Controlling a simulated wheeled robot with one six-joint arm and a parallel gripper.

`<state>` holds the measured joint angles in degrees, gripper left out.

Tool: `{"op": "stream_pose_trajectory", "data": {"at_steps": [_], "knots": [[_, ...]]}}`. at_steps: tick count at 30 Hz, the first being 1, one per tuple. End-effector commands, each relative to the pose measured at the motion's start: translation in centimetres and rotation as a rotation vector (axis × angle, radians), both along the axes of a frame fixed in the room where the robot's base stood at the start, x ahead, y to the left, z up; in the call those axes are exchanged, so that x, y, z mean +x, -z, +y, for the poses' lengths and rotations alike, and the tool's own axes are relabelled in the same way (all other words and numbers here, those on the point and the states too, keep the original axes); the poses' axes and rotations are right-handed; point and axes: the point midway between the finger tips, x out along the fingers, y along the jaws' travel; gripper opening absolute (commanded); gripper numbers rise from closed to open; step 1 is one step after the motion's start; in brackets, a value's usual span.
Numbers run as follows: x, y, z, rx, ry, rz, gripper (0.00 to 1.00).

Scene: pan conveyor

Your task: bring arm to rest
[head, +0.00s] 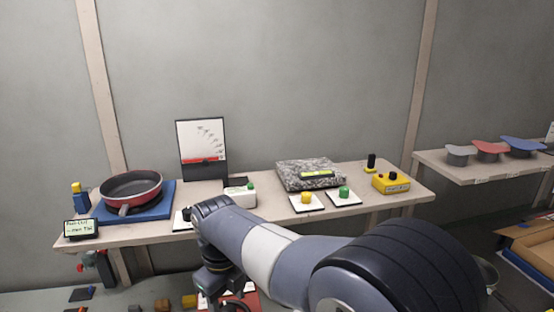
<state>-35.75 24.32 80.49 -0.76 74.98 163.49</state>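My arm reaches in from the lower right, rises to a bend in front of the long table (270,215), and turns down there. Its dark wrist end hangs below the table's front edge, near the bottom of the picture. My gripper (226,300) is at the bottom edge, mostly hidden by the wrist and cut off. Its fingers cannot be made out, nor whether it holds anything.
On the table are a red-rimmed pan (131,188) on a blue plate (165,205), a picture stand (202,150), a speckled slab (300,180), coloured buttons and a yellow box (391,182). A second table (470,172) stands right. Small blocks (162,304) lie lower left.

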Motion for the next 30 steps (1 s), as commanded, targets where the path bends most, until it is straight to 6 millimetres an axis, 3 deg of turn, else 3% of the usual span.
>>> {"op": "stream_pose_trajectory", "data": {"at_steps": [12,27,30], "knots": [[-0.1,-8.4,0.1,0.003,0.000,-0.005,0.52],[-0.1,2.0,-0.1,-0.004,0.000,0.005,0.52],[0.0,2.7,0.0,0.001,-0.049,-0.001,0.52]]}}
